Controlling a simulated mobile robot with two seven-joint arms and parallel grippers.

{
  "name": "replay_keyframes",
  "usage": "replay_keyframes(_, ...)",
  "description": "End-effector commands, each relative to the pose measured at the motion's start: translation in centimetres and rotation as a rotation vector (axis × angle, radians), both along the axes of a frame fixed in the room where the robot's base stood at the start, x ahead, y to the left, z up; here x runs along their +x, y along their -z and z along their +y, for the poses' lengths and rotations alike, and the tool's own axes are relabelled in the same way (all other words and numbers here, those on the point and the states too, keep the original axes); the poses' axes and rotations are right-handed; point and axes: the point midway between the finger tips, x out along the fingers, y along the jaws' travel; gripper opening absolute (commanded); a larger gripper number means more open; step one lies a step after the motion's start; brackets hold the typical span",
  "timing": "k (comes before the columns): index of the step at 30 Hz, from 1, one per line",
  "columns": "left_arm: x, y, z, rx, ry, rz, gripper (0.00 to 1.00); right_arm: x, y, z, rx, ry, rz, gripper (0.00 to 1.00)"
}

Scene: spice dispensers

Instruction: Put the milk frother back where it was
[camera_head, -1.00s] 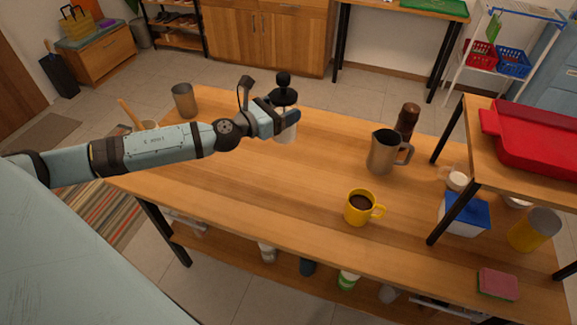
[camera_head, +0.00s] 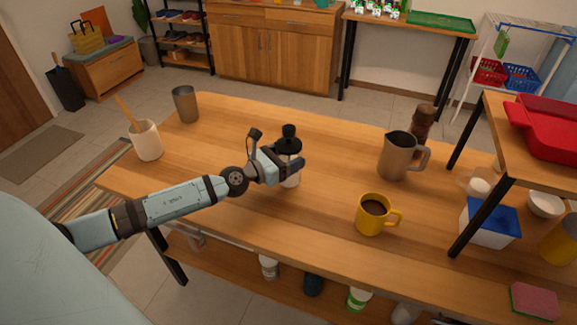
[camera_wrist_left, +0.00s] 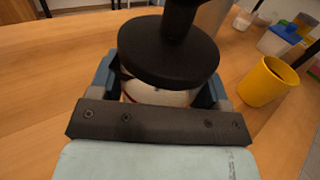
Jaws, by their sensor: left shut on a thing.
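The milk frother has a black lid with a black knob and a pale body. In the head view the frother (camera_head: 289,145) is upright above or on the middle-left of the wooden table; I cannot tell whether its base touches. My left gripper (camera_head: 287,166) is shut on its body. In the left wrist view the black lid (camera_wrist_left: 168,52) fills the centre, with the fingers of the left gripper (camera_wrist_left: 160,92) on both sides of the pale body below it. The lower part of the frother is partly hidden by the gripper. My right gripper is not in view.
On the table (camera_head: 240,215) stand a yellow coffee mug (camera_head: 372,214), a steel pitcher (camera_head: 395,157), a brown grinder (camera_head: 422,120), a metal cup (camera_head: 185,104) and a white utensil crock (camera_head: 148,142). A raised shelf (camera_head: 495,140) stands right. The table's front-left is clear.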

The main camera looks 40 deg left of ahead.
Motion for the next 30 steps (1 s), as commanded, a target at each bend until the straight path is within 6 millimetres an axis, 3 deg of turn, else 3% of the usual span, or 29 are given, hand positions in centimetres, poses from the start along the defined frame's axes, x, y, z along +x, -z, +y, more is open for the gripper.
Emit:
replay_keyframes(2,0.0,1.3,0.0,-0.001,0.0,-0.001,0.38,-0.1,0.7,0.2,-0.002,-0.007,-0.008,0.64)
replay_keyframes(6,0.0,1.1,0.0,0.0,0.0,-0.001,0.38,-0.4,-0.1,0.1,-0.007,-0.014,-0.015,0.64)
replay_keyframes(15,0.0,1.7,0.0,0.0,0.0,-0.001,0.38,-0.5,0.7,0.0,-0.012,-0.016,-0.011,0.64)
replay_keyframes(16,0.0,1.5,0.0,0.0,0.0,0.0,0.77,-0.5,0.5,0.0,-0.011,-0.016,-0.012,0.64)
replay_keyframes(18,0.0,1.5,0.0,0.0,0.0,0.0,0.94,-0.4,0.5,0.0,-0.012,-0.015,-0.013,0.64)
replay_keyframes(30,0.0,0.8,0.0,0.001,0.0,0.0,0.96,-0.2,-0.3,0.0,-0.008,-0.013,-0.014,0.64)
